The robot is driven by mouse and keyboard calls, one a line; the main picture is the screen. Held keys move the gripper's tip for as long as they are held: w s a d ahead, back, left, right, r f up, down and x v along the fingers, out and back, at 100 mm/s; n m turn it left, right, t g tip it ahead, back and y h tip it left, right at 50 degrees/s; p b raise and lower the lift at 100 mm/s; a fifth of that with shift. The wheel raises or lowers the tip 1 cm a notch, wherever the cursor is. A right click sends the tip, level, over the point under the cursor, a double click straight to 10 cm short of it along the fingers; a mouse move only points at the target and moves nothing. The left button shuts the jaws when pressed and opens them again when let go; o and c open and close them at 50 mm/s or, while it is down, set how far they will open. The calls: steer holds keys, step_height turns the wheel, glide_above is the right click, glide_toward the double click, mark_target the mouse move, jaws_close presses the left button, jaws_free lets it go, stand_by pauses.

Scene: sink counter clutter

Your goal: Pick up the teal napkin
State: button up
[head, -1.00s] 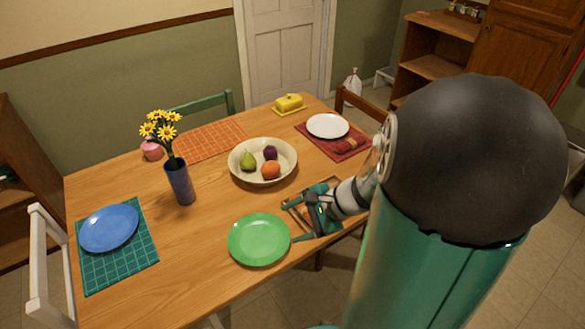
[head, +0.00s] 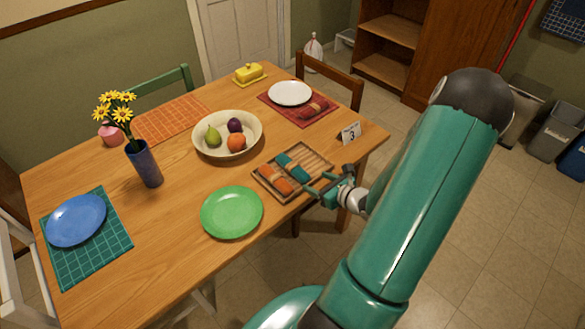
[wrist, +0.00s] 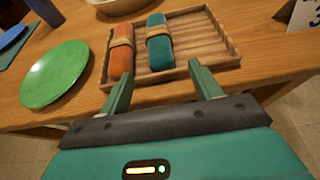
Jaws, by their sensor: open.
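The teal napkin (head: 293,166) is rolled, with a tan band around it. It lies in a slotted wooden tray (head: 318,159) near the table's right front edge, beside a rolled orange napkin (head: 273,177). In the wrist view the teal napkin (wrist: 159,44) lies beyond the fingers, right of the orange napkin (wrist: 121,54). My gripper (head: 318,191) is at the tray's near side. In the wrist view my gripper (wrist: 160,75) is open and empty, its two fingers apart at the tray's near rim and short of the teal napkin.
A green plate (head: 232,212) lies left of the tray, and a fruit bowl (head: 200,143) stands behind it. A number card (head: 349,133) stands to the right. A white plate (head: 290,93) and a red napkin (head: 313,106) lie on a red mat. The tray's right slots are empty.

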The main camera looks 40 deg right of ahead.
mark_target(307, 178)
steer(key=x, duration=0.7)
steer(key=shift+w+f, duration=0.15)
steer(key=shift+f, duration=0.05)
steer(key=c, duration=1.1)
